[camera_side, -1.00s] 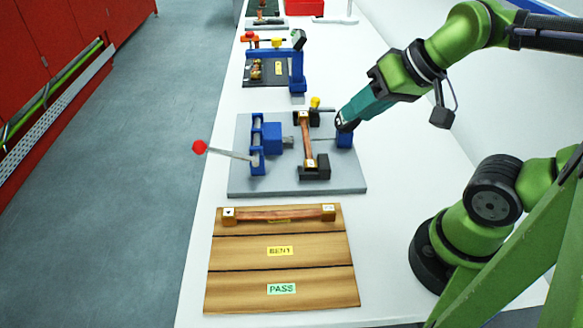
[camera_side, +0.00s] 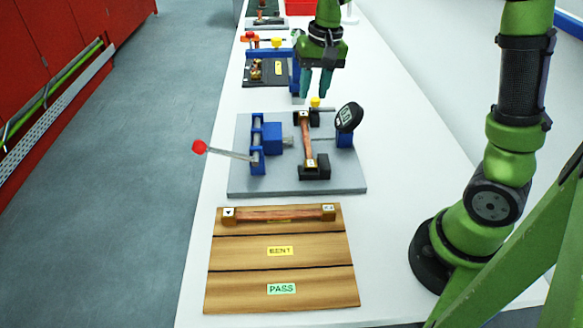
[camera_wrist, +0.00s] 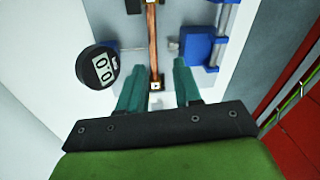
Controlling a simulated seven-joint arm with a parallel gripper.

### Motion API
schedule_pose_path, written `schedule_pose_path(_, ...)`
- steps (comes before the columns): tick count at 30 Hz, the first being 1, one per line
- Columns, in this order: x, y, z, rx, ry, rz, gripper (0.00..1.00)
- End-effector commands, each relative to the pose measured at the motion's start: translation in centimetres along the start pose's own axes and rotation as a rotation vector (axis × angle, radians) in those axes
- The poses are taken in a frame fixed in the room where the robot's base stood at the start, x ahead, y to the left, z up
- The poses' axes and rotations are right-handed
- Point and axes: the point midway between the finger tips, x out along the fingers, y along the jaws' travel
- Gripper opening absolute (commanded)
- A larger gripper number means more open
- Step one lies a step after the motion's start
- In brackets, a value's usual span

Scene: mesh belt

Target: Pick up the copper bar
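A copper bar (camera_side: 307,140) with square end blocks rests across two black supports on a grey fixture plate (camera_side: 245,183). It also shows in the wrist view (camera_wrist: 153,45), its near end block between my fingers in the picture. A second copper bar (camera_side: 280,215) lies across the top row of a wooden board (camera_side: 235,280). My gripper (camera_side: 316,97) points down, above and behind the far end of the fixture bar. Its teal fingers (camera_wrist: 157,85) are apart with nothing held. The exact height above the bar is hard to tell.
A round dial gauge (camera_side: 349,116) stands right of the fixture bar, reading 0.0 in the wrist view (camera_wrist: 101,67). A blue clamp (camera_side: 271,138) with a red-knobbed lever (camera_side: 199,147) stands left. A blue press (camera_side: 297,75) stands behind.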

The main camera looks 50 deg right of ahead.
Motion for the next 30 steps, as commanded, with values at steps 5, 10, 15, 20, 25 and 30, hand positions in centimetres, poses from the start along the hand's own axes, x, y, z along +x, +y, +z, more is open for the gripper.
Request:
schedule_pose_path(5, 1.8, 0.0, -4.4, 0.095, -0.045, 0.106, 0.34)
schedule_pose_path(10, 0.4, -0.2, -5.5, 0.151, -0.043, 0.123, 0.34)
schedule_pose_path(15, 2.9, 0.2, -4.9, 0.162, -0.060, 0.129, 0.34)
schedule_pose_path(20, 6.4, 0.6, -4.6, 0.161, -0.060, 0.129, 0.34)
schedule_pose_path(25, 9.8, 1.0, -4.4, 0.161, -0.058, 0.127, 0.34)
schedule_pose_path(30, 11.6, 1.2, -4.3, 0.162, -0.056, 0.125, 0.34)
